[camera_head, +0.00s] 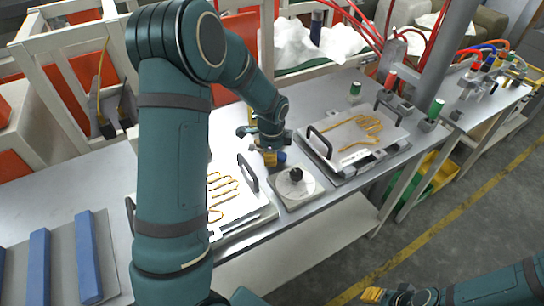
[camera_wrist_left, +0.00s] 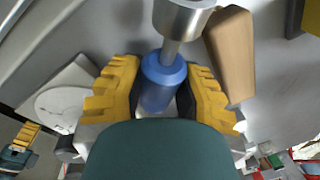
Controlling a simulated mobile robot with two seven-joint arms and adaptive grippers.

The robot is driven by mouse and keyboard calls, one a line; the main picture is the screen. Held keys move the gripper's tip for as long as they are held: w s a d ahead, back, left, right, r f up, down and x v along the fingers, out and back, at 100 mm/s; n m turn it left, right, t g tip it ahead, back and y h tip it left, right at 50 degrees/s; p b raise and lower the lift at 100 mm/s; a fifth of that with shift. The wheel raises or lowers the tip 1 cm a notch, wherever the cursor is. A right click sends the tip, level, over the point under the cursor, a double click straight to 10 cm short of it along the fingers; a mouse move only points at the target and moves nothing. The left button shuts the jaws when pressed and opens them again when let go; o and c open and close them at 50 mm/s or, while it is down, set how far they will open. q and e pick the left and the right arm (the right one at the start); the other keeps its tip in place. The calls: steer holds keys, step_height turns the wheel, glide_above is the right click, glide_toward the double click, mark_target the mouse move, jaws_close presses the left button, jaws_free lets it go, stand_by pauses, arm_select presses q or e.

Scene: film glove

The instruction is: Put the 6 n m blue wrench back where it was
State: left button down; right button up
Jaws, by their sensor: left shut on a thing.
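The blue wrench (camera_wrist_left: 160,85) has a blue cylindrical handle and a silver metal head. My left gripper (camera_wrist_left: 160,98) is shut around the blue handle, with one yellow finger on each side. In the head view my left gripper (camera_head: 272,158) is low over the grey table, between the two glove plates. A bit of blue (camera_head: 281,157) shows beside its yellow finger. I cannot tell whether the wrench touches the table. My right gripper (camera_head: 385,296) is at the bottom edge of the head view, away from the table. Its opening is unclear.
A glove plate with black handles (camera_head: 350,150) lies to the right, another (camera_head: 240,212) to the left. A white disc with a black knob (camera_head: 308,188) sits between them. A wooden piece (camera_wrist_left: 232,50) is close beside the wrench. Green-capped (camera_head: 355,90) and red-capped (camera_head: 390,80) pieces stand behind.

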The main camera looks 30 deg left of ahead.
arm_select(q)
steer(key=shift+f, duration=0.25)
steer(key=shift+f, duration=0.2)
steer(key=c, duration=1)
jaws_free()
steer(key=shift+r, duration=0.1)
